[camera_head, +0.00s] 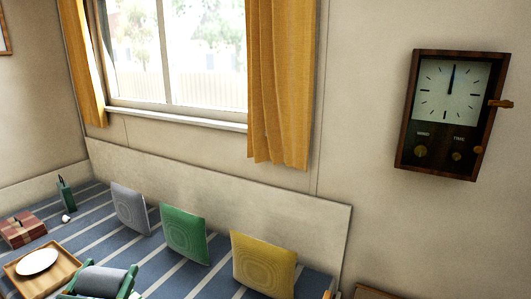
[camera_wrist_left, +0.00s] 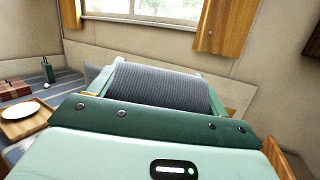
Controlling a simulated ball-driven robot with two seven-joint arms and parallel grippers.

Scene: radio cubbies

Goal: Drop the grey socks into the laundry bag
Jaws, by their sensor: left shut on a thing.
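My left gripper (camera_head: 106,275) shows at the bottom of the head view, with its green fingers on either side of the grey socks (camera_head: 98,282). It is shut on the socks, a ribbed dark grey roll, and holds them up in front of the bed. In the left wrist view the socks (camera_wrist_left: 160,88) fill the space between the two fingers. I do not see the laundry bag in either view. My right gripper is not in view.
A blue striped bed (camera_head: 165,268) carries grey (camera_head: 130,208), green (camera_head: 184,235) and yellow (camera_head: 263,262) cushions. At left are a wooden tray (camera_head: 68,262) with a white plate (camera_head: 37,261), a red box (camera_head: 23,230) and a green bottle (camera_head: 66,196). A clock (camera_head: 452,115) hangs at right.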

